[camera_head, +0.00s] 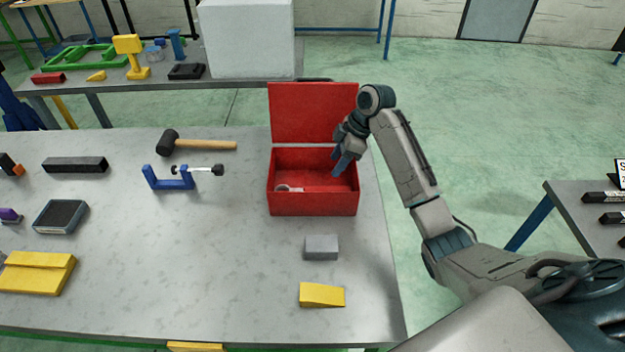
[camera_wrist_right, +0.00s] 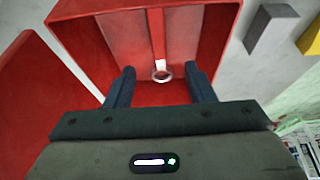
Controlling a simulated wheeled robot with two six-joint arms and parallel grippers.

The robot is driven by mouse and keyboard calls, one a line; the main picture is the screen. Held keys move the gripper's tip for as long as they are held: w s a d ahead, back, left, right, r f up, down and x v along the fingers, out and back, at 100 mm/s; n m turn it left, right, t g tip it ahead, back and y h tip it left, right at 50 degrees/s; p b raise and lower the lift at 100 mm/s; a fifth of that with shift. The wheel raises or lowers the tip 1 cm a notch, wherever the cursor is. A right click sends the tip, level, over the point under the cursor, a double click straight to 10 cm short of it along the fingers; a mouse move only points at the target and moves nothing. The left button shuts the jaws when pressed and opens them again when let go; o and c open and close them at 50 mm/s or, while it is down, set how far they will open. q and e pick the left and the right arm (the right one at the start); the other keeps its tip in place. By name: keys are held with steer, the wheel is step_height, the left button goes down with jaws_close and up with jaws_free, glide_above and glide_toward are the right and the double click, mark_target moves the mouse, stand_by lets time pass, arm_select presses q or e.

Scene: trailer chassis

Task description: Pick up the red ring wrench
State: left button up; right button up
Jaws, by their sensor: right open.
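The red ring wrench (camera_wrist_right: 157,38) lies inside the open red toolbox (camera_head: 312,202), on its floor. In the right wrist view its shiny ring end shows between my fingertips and its red shaft runs away from me. In the head view only a pale ring end (camera_head: 283,188) and a light strip beside it stand out; the red shaft is hard to tell from the box. My right gripper (camera_head: 343,163) is open and points down into the right part of the box. In the right wrist view its spread fingers (camera_wrist_right: 160,72) hold nothing. My left gripper is not in view.
The toolbox lid (camera_head: 315,112) stands up at the back. A grey block (camera_head: 321,247) and a yellow wedge (camera_head: 322,295) lie in front of the box. A mallet (camera_head: 205,145) and a blue clamp (camera_head: 170,180) lie to the left. The bench's front middle is clear.

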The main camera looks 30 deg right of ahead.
mark_target(321, 188)
steer(key=shift+w+a+f+p, duration=0.2)
steer(key=shift+w+f, duration=0.15)
steer(key=shift+f, duration=0.15)
steer(key=shift+w+a+f+p, duration=0.15)
steer(key=shift+w+f, duration=0.15)
steer(key=shift+f, duration=0.15)
steer(key=shift+s+a+f+p, duration=0.1)
steer(key=shift+a+f+p, duration=0.1)
steer(key=shift+f, duration=0.3)
steer(key=shift+s+a+f+p, duration=0.1)
steer(key=shift+a+f+p, duration=0.1)
steer(key=shift+f, duration=0.3)
steer(key=shift+a+f, duration=0.25)
steer(key=shift+f, duration=0.2)
steer(key=shift+w+a+f+p, duration=0.1)
steer(key=shift+w+f+p, duration=0.05)
steer(key=shift+f+p, duration=0.3)
steer(key=p+x, duration=0.2)
steer(key=x, duration=0.1)
steer(key=shift+f, duration=0.6)
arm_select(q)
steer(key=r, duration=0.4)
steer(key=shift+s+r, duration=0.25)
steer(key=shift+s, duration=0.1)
arm_select(e)
steer(key=shift+w+a+f, duration=0.1)
steer(key=shift+f, duration=0.05)
